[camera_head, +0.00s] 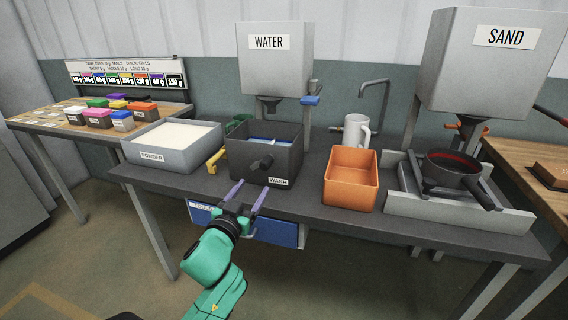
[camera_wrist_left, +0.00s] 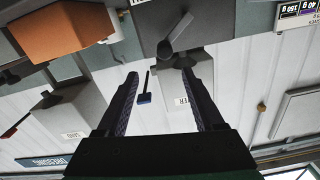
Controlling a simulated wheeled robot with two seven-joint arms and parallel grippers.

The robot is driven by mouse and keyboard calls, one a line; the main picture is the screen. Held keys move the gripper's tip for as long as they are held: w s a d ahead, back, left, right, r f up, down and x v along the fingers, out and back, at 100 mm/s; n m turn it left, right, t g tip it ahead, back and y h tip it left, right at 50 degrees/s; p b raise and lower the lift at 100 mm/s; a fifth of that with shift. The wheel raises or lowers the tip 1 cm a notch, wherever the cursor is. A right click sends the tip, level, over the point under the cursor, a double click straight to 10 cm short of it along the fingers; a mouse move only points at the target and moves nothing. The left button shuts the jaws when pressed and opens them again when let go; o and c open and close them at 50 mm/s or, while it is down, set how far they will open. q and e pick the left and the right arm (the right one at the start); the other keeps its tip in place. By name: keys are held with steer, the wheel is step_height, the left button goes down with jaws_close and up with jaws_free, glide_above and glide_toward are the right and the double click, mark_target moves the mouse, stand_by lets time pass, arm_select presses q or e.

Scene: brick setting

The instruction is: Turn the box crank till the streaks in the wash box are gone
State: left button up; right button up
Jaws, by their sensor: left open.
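The dark grey wash box (camera_head: 240,167), labelled WASH, stands on the dark table under the water tank. Its inside shows blue with paler patches; I cannot make out streaks clearly. The black box crank (camera_head: 262,163) sticks out from its front face; it also shows in the upside-down left wrist view (camera_wrist_left: 178,36). My left gripper (camera_head: 247,192) is open and empty, in front of the box and below the crank, its two purple-grey fingers pointing toward the box. In the left wrist view the open fingers (camera_wrist_left: 159,76) have nothing between them. My right gripper is not in view.
A powder tray (camera_head: 186,158) stands left of the box, with a small yellow object (camera_head: 215,160) between. An orange bin (camera_head: 351,185) stands to the right, a white mug (camera_head: 356,131) behind it. A blue tools drawer (camera_head: 275,232) sits under the table edge near my gripper.

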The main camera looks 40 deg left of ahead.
mark_target(264, 167)
arm_select(q)
steer(key=x, duration=0.3)
steer(key=a+x, duration=0.1)
steer(key=x, duration=0.2)
steer(key=shift+s+a+r+p, duration=0.1)
steer(key=shift+s+p, duration=0.05)
steer(key=shift+p, duration=0.15)
steer(key=x, duration=0.7)
steer(key=shift+w+f, duration=0.2)
steer(key=shift+w, duration=0.15)
jaws_close()
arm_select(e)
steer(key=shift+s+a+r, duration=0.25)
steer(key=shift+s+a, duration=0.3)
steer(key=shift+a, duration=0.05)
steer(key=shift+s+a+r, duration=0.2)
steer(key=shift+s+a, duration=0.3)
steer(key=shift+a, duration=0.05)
